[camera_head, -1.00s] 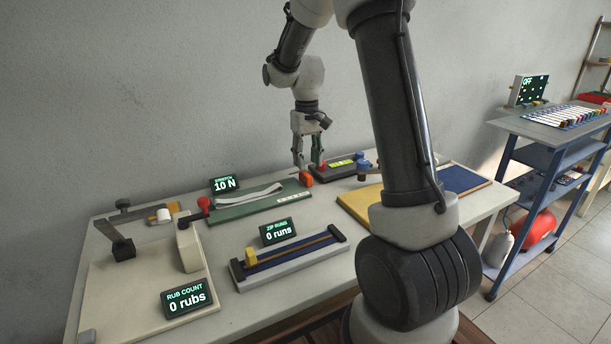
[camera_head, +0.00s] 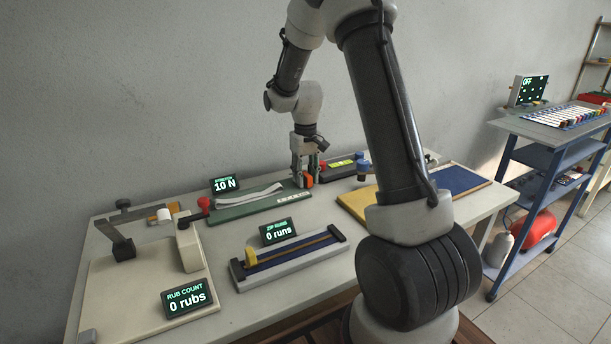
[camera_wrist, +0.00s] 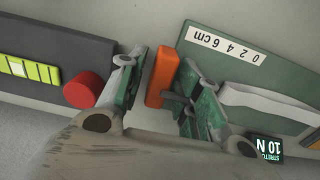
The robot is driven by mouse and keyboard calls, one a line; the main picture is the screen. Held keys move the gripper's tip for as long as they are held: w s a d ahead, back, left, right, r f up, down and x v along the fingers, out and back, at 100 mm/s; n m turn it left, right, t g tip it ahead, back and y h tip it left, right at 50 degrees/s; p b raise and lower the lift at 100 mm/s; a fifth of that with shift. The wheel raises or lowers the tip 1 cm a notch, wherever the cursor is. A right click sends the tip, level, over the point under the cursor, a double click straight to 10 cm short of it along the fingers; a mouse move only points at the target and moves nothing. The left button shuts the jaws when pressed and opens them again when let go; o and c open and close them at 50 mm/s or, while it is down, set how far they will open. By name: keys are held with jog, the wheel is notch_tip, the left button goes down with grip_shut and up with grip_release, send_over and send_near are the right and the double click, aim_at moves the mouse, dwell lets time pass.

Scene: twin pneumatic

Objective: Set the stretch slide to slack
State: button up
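The stretch slide is a green board (camera_head: 240,208) at the back of the table, with a pale band (camera_head: 248,195) along it. Its orange block (camera_wrist: 161,78) is at the board's right end in the head view, partly hidden by my gripper (camera_head: 304,182). In the wrist view my gripper (camera_wrist: 160,95) is open, with one finger on each side of the orange block. A gap shows at the left finger; the right finger is close to the block, and I cannot tell if it touches. The stretch display (camera_head: 225,184) reads 10 N. A scale marked 0 2 4 6 cm (camera_wrist: 226,45) is on the board.
A dark unit with a red knob (camera_wrist: 82,90) and yellow-green strip stands close beside my gripper. The zip rig (camera_head: 290,262) is in front, the rub rig (camera_head: 135,290) at left, and yellow and blue boards (camera_head: 460,179) at right.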

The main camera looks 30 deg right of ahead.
grip_shut()
jog(key=shift+a, duration=1.3)
jog(key=shift+o, duration=1.6)
grip_release()
notch_tip(320, 180, up, 12)
